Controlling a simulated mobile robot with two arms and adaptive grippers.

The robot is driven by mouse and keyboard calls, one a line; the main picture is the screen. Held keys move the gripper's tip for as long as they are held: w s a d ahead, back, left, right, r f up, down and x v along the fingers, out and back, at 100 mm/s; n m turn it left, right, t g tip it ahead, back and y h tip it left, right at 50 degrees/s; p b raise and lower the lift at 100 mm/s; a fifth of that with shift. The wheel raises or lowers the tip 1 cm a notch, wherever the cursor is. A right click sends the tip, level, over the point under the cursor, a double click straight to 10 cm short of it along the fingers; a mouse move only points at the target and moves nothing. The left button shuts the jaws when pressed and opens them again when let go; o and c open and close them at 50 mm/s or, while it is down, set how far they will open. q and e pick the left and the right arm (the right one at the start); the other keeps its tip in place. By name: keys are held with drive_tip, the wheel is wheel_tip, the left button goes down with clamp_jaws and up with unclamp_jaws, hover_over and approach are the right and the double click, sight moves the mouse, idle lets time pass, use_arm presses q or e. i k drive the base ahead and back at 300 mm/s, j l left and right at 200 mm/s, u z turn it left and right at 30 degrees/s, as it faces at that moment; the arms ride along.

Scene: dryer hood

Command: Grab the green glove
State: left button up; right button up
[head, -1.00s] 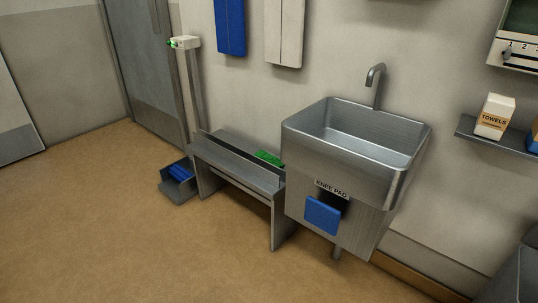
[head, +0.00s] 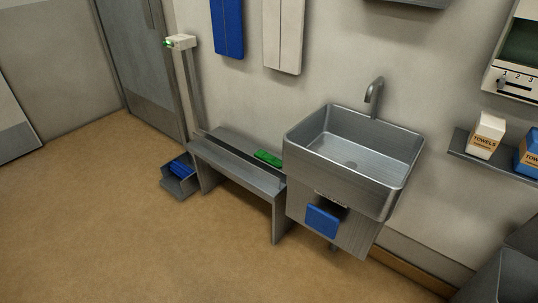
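A small green item (head: 268,158) lies on the back part of the low metal bench, close to the left side of the sink. It is too small to tell for certain that it is a glove. No other glove-like green thing shows. Neither of my grippers is in the head view.
The metal bench (head: 232,160) stands against the wall, left of the steel sink (head: 350,165) with a blue knee pad (head: 322,221). A low bin (head: 180,184) holds blue items. A shelf (head: 496,158) carries towel boxes (head: 487,134). The brown floor (head: 110,225) in front is clear.

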sight(261, 154)
drive_tip(key=i+j+z, duration=0.1)
drive_tip(key=i+j, duration=0.2)
drive_tip(key=i+j+z, duration=0.1)
drive_tip(key=i+j, duration=0.2)
drive_tip(key=j, duration=0.2)
drive_tip(key=i+j+z, duration=0.1)
drive_tip(key=i+j, duration=0.2)
drive_tip(key=i+j+z, duration=0.1)
drive_tip(key=i+j, duration=0.15)
drive_tip(key=j, duration=0.3)
drive_tip(key=i+j, duration=0.25)
drive_tip(key=j, duration=0.2)
drive_tip(key=z, duration=0.05)
